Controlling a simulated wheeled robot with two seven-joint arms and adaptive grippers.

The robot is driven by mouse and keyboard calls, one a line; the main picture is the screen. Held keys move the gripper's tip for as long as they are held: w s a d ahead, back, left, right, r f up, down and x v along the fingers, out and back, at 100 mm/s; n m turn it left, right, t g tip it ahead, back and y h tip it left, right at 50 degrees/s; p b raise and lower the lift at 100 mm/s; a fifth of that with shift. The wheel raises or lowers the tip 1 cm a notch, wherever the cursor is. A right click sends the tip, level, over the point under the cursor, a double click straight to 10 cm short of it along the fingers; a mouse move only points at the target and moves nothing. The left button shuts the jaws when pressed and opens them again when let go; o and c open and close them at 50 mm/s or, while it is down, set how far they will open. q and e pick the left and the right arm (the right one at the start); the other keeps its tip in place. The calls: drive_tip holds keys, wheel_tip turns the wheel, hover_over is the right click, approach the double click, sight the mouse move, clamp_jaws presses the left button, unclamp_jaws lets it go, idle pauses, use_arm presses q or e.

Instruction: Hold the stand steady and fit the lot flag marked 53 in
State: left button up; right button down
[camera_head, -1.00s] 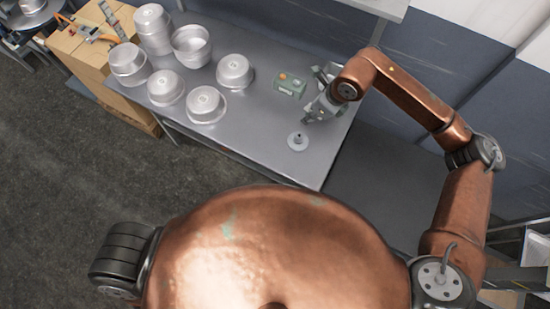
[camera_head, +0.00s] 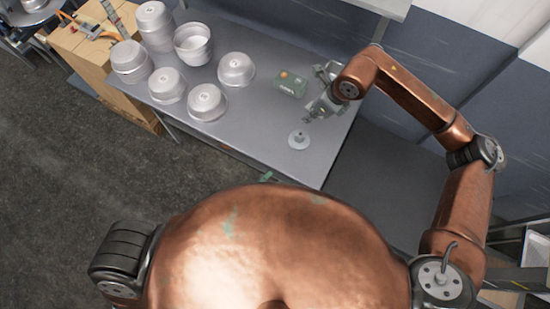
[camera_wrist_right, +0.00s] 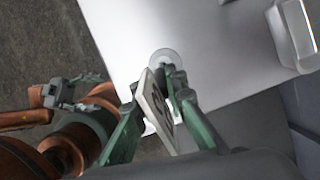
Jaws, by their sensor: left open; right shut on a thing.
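The stand (camera_head: 298,140) is a small pale round base with a short upright post, near the table's front right. It also shows in the right wrist view (camera_wrist_right: 157,57). My right gripper (camera_head: 308,118) is shut on the lot flag (camera_wrist_right: 157,104), a pale plate with dark marking seen at a steep slant; I cannot read the number. The flag is above the table, apart from the stand in the head view; in the wrist view it overlaps the base. My left gripper (camera_head: 267,177) is open at the table's front edge, mostly hidden by my body, and apart from the stand.
Several metal pans (camera_head: 207,101) stand on the left of the grey table (camera_head: 262,128), some stacked. A green box (camera_head: 291,84) with coloured buttons sits behind the stand. A wooden cabinet (camera_head: 92,67) is at the far left. The table left of the stand is clear.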

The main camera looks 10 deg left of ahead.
sight(297, 139)
use_arm(q)
drive_tip(key=shift+y, duration=0.4)
drive_tip(key=w+r, duration=0.3)
drive_tip(key=w, duration=0.1)
drive_tip(key=shift+w+d+r, duration=0.15)
drive_tip(key=shift+w+r, duration=0.05)
drive_tip(key=shift+r, duration=0.2)
drive_tip(key=shift+w+a+f+m+g+y, duration=0.1)
drive_tip(key=shift+w+m+g+y, duration=0.1)
drive_tip(key=shift+w+m, duration=0.35)
drive_tip(key=shift+w+a+f+m+g+y, duration=0.1)
drive_tip(key=shift+w+m+g, duration=0.1)
drive_tip(key=shift+w+m, duration=0.3)
drive_tip(key=shift+w+m+g+y, duration=0.3)
drive_tip(key=shift+w+m+g, duration=0.2)
drive_tip(key=shift+m, duration=0.45)
drive_tip(key=shift+w+m+g, duration=0.25)
drive_tip(key=shift+m+g, duration=0.15)
drive_tip(key=shift+m, duration=0.2)
drive_tip(key=x, duration=1.2)
drive_tip(key=shift+f, duration=0.1)
drive_tip(key=shift+c, duration=0.2)
